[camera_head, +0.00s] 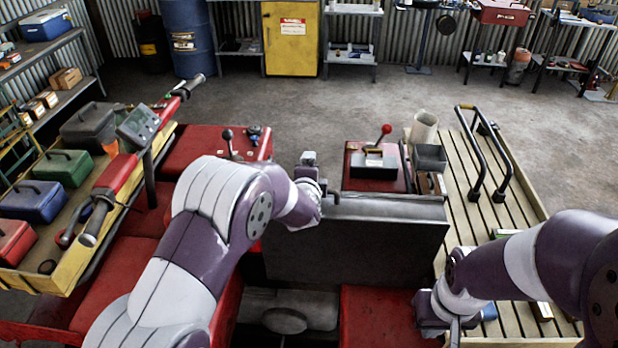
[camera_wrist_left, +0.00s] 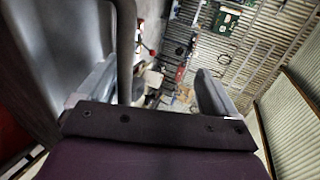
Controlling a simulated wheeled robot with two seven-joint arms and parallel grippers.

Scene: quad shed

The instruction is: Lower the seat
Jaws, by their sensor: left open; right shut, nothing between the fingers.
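The seat (camera_head: 365,248) is a dark grey slab standing raised on the red quad, its broad face towards me. Below it the open bay (camera_head: 285,318) shows a grey part inside. My left gripper (camera_head: 309,172) is at the upper left edge of the seat, its fingers pointing away from me. In the left wrist view my left gripper (camera_wrist_left: 155,92) is open, and a dark grey surface, likely the seat (camera_wrist_left: 55,55), fills the left side with a bar-like edge near the left finger. I cannot tell whether they touch. My right gripper (camera_head: 440,318) is low at the right, shut and empty.
A red box with a red-knobbed lever (camera_head: 384,140) stands behind the seat. A slatted rack (camera_head: 510,185) with black rails and loose items is at the right. The handlebar (camera_head: 105,195) and a yellow-edged rack of toolboxes (camera_head: 65,170) are at the left. The floor behind is clear.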

